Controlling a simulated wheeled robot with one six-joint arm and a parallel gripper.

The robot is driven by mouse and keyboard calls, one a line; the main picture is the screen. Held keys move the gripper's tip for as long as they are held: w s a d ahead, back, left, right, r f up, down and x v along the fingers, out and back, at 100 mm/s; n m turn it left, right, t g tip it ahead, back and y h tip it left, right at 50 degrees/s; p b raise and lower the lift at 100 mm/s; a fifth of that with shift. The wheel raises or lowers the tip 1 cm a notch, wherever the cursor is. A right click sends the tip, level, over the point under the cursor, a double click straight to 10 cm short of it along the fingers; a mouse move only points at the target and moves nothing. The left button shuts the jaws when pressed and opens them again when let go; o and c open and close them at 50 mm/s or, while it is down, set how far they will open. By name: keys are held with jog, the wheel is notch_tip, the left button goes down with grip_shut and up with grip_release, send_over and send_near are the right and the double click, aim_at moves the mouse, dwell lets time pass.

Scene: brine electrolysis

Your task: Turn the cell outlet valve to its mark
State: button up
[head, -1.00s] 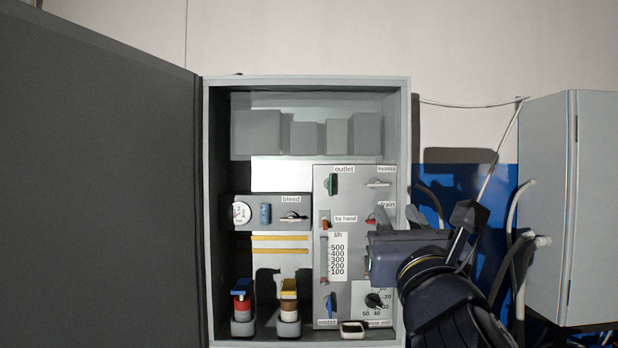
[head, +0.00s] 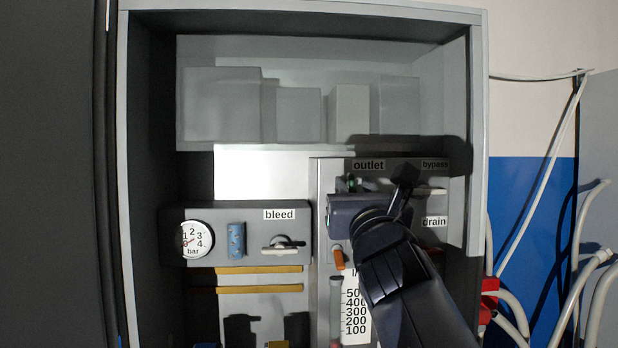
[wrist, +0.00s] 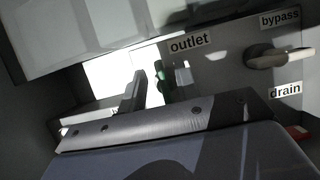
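The outlet valve's green handle (head: 352,183) is under the "outlet" label on the grey panel. In the head view my gripper (head: 355,190) is right in front of it and covers most of it. In the wrist view the green handle (wrist: 161,76) stands roughly upright. A dark finger of my gripper (wrist: 158,85) is to its left, with a narrow gap. A paler block to its right looks like the other finger. The gripper looks open around the handle, not closed on it. The valve's mark cannot be made out.
The bypass handle (wrist: 282,57) and the drain label (head: 434,222) are close on the right. The bleed valve (head: 284,246) and the pressure gauge (head: 196,240) are left. The cabinet's side wall (head: 477,140) bounds the right.

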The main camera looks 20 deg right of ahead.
aim_at(352, 180)
jog(key=shift+p+x, duration=0.35)
jog(key=shift+x, duration=1.45)
jog(key=shift+s, duration=0.1)
grip_shut()
